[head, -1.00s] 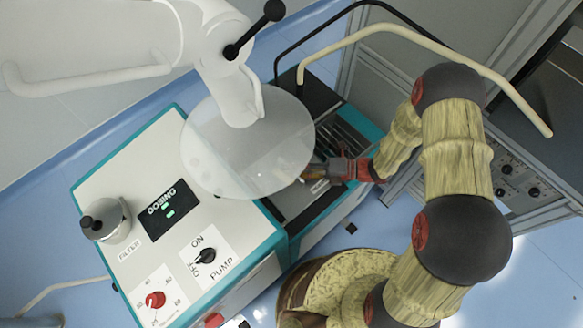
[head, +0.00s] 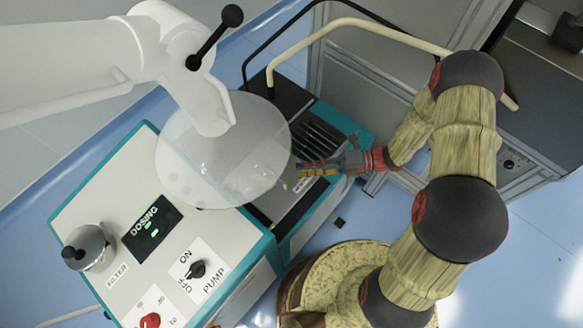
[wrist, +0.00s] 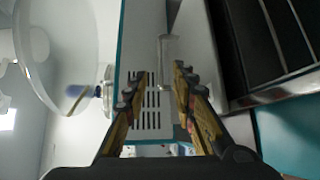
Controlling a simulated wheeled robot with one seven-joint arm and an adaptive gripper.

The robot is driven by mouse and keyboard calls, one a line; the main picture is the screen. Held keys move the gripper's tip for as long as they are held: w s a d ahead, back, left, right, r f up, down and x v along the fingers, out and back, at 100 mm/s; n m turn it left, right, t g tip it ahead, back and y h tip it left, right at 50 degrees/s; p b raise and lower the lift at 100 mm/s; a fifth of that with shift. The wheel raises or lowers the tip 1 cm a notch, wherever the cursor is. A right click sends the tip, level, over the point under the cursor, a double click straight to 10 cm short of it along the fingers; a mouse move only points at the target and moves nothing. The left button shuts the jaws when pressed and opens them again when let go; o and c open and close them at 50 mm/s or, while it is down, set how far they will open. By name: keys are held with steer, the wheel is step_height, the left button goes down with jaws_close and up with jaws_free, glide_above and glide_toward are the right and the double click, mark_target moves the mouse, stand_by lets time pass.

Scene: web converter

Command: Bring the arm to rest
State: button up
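My gripper (head: 300,171) has yellow-brown fingers and hangs over the dark ribbed top of the machine, just right of the clear round disc (head: 222,150) on the white jointed arm. In the wrist view my gripper (wrist: 160,74) has its two fingers apart, and nothing is visibly clamped between them. My arm (head: 450,190) bends up from the lower right and reaches left to the gripper.
The dosing machine (head: 100,200) has a PUMP switch (head: 197,269), a red knob (head: 150,321) and a metal filter cap (head: 89,248). A cream bent rail (head: 350,22) rises behind the gripper. Grey cabinets (head: 375,75) stand behind. Blue floor (head: 545,230) is open at right.

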steer(key=shift+d+r, duration=0.1)
steer(key=shift+d, duration=0.55)
steer(key=shift+r+n, duration=0.25)
steer(key=shift+n, duration=0.05)
steer(key=s+d+r+n+t+h, duration=0.2)
steer(key=s+d+r+n+h, duration=0.1)
steer(key=r+n, duration=0.7)
steer(key=s+d+r+n+t+h, duration=0.2)
steer(key=s+d+r+n+h, duration=0.2)
steer(key=r+n+h, duration=0.4)
steer(key=s+d+r+n+t+h, duration=0.2)
steer(key=s+d+r+n+h, duration=0.2)
steer(key=r+n, duration=0.8)
steer(key=d+n+h, duration=0.1)
steer(key=n, duration=0.2)
steer(key=shift+s+d+r, duration=0.25)
